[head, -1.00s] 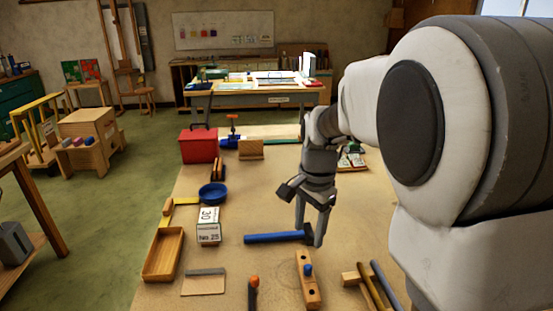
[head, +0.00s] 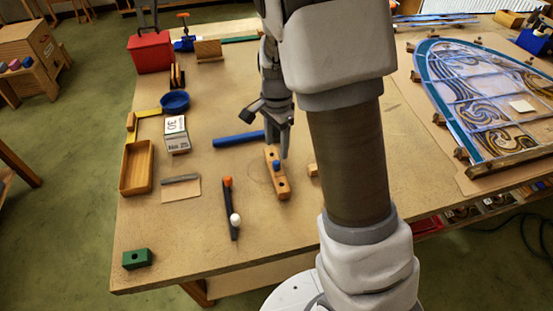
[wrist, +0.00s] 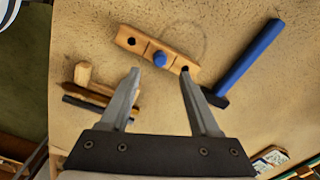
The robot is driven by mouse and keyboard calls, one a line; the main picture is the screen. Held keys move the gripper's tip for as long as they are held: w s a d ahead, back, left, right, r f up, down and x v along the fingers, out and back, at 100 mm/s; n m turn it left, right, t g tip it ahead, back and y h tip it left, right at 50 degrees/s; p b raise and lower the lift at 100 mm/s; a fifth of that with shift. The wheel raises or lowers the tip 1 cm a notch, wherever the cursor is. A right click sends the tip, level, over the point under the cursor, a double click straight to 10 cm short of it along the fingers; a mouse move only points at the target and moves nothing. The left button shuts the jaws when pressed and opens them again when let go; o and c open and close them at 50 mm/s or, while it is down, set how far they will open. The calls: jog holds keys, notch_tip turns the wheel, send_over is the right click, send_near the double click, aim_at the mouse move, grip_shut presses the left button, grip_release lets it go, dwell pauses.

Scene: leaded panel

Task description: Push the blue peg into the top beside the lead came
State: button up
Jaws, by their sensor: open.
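The blue peg (head: 276,165) stands in the middle of a small wooden block (head: 282,188), which has a dark hole on each side of the peg. My gripper (head: 284,153) is open, pointing down just behind the peg in the head view. In the wrist view the peg (wrist: 160,59) shows between the open fingertips (wrist: 159,71), with nothing held. Whether the fingers are level with the peg is hard to tell. The leaded panel (head: 480,95), with its curved blue border and dark came lines, lies on a board at the right.
A blue-handled tool (head: 238,139) lies just left of the gripper. A dark tool with an orange end (head: 230,205), a green block (head: 137,258), a wooden tray (head: 136,167) and a box (head: 176,134) lie further left. My arm hides part of the table.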

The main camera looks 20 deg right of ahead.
aim_at(276, 162)
notch_tip(276, 162, down, 7)
jog(key=shift+r, duration=0.1)
dwell(0.3)
grip_shut()
dwell(0.5)
